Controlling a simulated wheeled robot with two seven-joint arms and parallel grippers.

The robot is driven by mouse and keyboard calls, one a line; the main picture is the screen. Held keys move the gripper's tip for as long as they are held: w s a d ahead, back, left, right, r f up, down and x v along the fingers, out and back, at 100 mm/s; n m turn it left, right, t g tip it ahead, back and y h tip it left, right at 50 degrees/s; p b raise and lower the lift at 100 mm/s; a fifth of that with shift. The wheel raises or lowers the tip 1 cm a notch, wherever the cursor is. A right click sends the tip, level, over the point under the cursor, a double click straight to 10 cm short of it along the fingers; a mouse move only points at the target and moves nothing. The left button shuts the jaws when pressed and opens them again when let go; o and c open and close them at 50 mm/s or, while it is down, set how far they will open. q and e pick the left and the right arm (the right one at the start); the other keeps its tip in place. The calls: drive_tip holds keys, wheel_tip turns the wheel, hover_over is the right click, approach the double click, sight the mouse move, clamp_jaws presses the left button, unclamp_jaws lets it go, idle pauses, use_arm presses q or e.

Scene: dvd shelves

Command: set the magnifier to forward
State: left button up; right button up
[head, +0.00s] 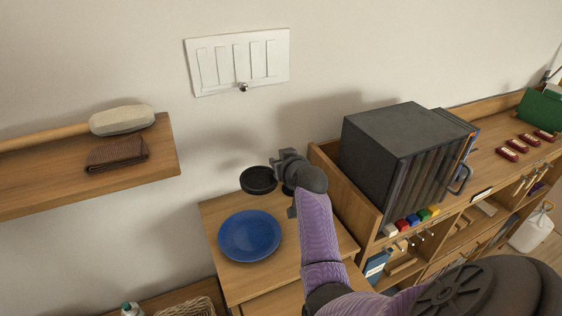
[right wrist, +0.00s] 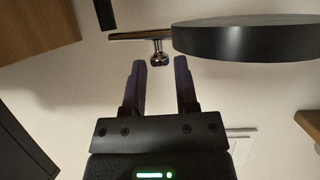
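The magnifier appears to be the round black disc (head: 258,180) near the wall above the small wooden cabinet. In the right wrist view, a large black disc (right wrist: 245,38) lies at upper right, beside a metal bar (right wrist: 135,36) with a small knob (right wrist: 158,57). My right gripper (right wrist: 160,66) is open, and the knob shows between or just beyond its fingertips; contact cannot be told. In the head view my right gripper (head: 284,176) is just right of the disc, its fingers partly hidden. My left gripper is not in view.
A blue plate (head: 249,235) lies on the cabinet top (head: 222,279) below. A dark box (head: 391,144) stands on the shelf unit to the right. A wall shelf (head: 60,187) is at left. A slotted white panel (head: 239,60) is on the wall above.

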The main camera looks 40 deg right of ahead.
clamp_jaws()
idle(1.1)
